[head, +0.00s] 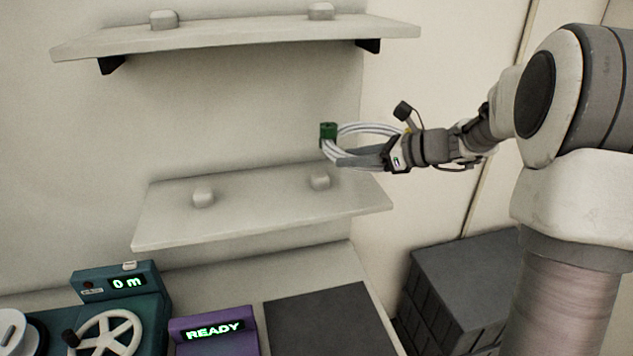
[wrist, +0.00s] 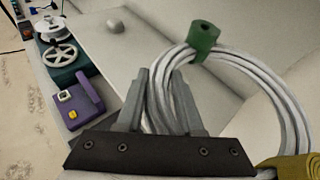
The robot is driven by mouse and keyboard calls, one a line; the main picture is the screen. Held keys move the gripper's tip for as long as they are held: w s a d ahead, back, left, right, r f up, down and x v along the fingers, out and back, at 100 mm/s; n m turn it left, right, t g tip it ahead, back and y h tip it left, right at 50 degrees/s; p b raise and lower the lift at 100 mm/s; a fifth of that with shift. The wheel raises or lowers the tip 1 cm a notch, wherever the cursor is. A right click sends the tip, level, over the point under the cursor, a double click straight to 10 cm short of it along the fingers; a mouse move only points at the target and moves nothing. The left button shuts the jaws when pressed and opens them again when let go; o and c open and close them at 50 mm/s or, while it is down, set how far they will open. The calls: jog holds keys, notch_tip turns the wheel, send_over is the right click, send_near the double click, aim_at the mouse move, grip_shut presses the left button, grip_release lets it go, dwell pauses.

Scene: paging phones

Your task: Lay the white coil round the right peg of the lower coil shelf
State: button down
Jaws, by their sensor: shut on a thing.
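The white coil (head: 368,127) is a loop of several cable strands with a green clip (head: 328,133) and a yellow piece (wrist: 290,168). My gripper (head: 342,161) is shut on the coil, which also shows in the wrist view (wrist: 272,75) between and right of the fingers (wrist: 160,85). The lower coil shelf (head: 260,215) is below. Its right peg (head: 320,180) is bare and shows just below the green clip in the head view; the coil appears above it, apart from it. The left peg (head: 202,197) is bare. In the wrist view one peg (wrist: 115,27) shows; the other is not seen.
The upper shelf (head: 240,38) with two bare pegs is above. Below stand a teal machine (head: 120,300) with a handwheel and "0 m" display, a purple box (head: 213,330) reading READY, and a dark mat (head: 325,320). Dark crates (head: 460,285) stand at lower right.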

jog(key=p, duration=0.1)
send_over(300, 203)
notch_tip(300, 203, down, 7)
jog(key=shift+d+r, duration=0.15)
jog(key=shift+f, duration=0.2)
jog(key=shift+f+p, duration=0.3)
jog(key=shift+f, duration=1.55)
jog(key=shift+w+f, duration=0.1)
jog(key=shift+f, duration=0.05)
jog(key=c, duration=0.5)
grip_release()
jog(key=shift+c, duration=0.2)
